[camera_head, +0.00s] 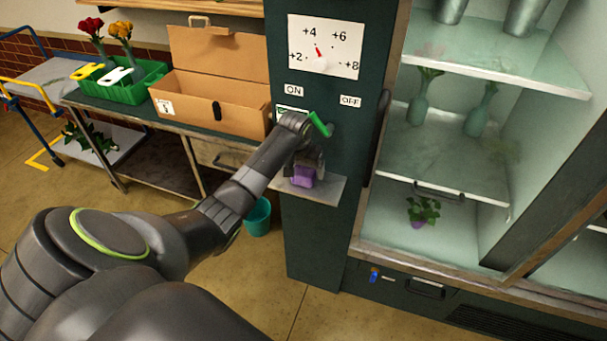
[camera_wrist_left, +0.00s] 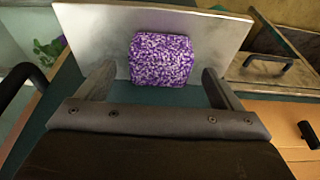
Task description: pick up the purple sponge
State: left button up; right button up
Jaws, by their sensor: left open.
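The purple sponge (camera_head: 302,177) sits on a small grey shelf (camera_head: 325,189) on the front of the dark green column. In the left wrist view the sponge (camera_wrist_left: 161,59) is a speckled purple and white block on the metal shelf (camera_wrist_left: 91,27). My left gripper (camera_head: 307,163) is right at the sponge, above the shelf. In the left wrist view its two fingers (camera_wrist_left: 158,80) are apart, one to each side of the sponge, with a gap on both sides. My right gripper is in neither view.
A green lever (camera_head: 320,124) and a dial panel (camera_head: 325,47) are on the column by my left wrist. A glass-shelved cabinet (camera_head: 440,165) with vases stands at right. An open cardboard box (camera_head: 212,105) and a green crate (camera_head: 122,93) are on the left bench. A teal bucket (camera_head: 258,217) stands below.

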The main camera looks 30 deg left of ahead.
pick_arm(q)
jog(key=shift+f, duration=0.25)
jog(key=shift+c, duration=0.2)
jog(key=c, duration=1)
jog(key=shift+r, duration=0.1)
